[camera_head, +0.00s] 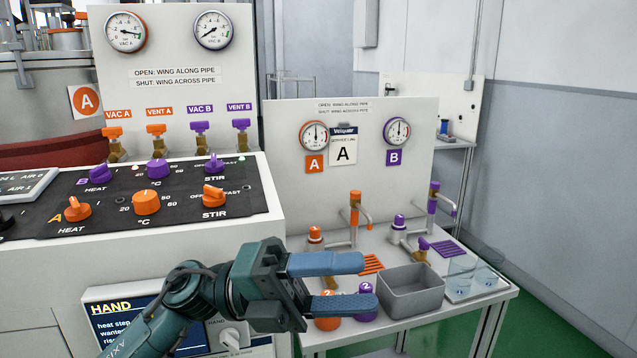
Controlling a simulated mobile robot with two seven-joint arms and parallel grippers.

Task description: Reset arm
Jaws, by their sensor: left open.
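My left arm comes in from the bottom left. My left gripper (358,281) is open, with its two blue fingers apart and pointing right. Nothing shows between the fingers. It is in front of the side table, and its lower finger covers part of an orange container (326,324) and a purple container (367,302) marked 2. My right gripper is not in view.
A grey bin (411,302) stands on the side table right of my fingers, with orange (355,215) and purple (433,197) taps behind. Clear cups (485,277) stand at the right. A black control panel (120,200) with orange and purple knobs is at left.

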